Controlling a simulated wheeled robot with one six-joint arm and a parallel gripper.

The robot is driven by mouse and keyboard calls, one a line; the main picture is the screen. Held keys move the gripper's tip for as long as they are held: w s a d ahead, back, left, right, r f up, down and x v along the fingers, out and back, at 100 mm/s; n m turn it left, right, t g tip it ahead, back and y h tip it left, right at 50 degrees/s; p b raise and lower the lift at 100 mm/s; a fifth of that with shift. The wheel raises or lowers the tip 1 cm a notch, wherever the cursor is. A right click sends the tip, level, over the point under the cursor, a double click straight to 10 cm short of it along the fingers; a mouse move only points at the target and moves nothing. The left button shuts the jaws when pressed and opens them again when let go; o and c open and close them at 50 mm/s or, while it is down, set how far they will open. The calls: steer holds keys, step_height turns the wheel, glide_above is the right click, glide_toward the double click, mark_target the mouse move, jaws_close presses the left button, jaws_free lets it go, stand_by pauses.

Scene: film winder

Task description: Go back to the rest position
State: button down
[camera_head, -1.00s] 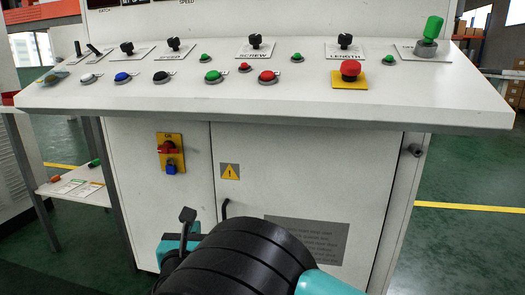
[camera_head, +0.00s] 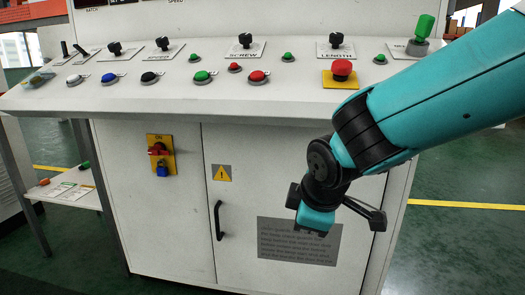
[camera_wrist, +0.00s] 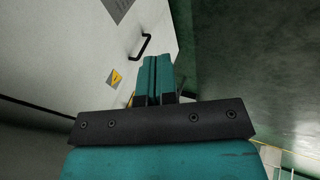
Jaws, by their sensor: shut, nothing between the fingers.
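My gripper (camera_head: 313,222) hangs in front of the lower front of the white control cabinet (camera_head: 170,240), below the sloping button panel and apart from the buttons. In the wrist view my gripper (camera_wrist: 157,68) shows its two teal fingers pressed together with nothing between them. The teal arm comes in from the right in the head view and covers part of the panel's right end. The red emergency button (camera_head: 342,68) on its yellow plate sits just above the arm's wrist.
The cabinet has a black door handle (camera_head: 218,220), a red switch with blue padlock (camera_head: 161,157) and a grey text label (camera_head: 270,240) partly behind the gripper. A low side shelf (camera_head: 92,200) stands at the left. Green floor (camera_head: 465,235) is open at the right.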

steer(key=s+d+r+m+g+y, duration=0.2)
steer(key=s+d+m+g, duration=0.15)
steer(key=s, duration=0.75)
steer(key=s+d+r+m+g+y, duration=0.15)
steer(key=s+d+m, duration=0.3)
steer(key=s, duration=0.65)
step_height(320, 180, up, 30)
steer(key=a+p, duration=0.1)
steer(key=p, duration=2.9)
steer(key=shift+w, duration=0.25)
steer(key=shift+a+h, duration=0.1)
steer(key=shift+h, duration=0.15)
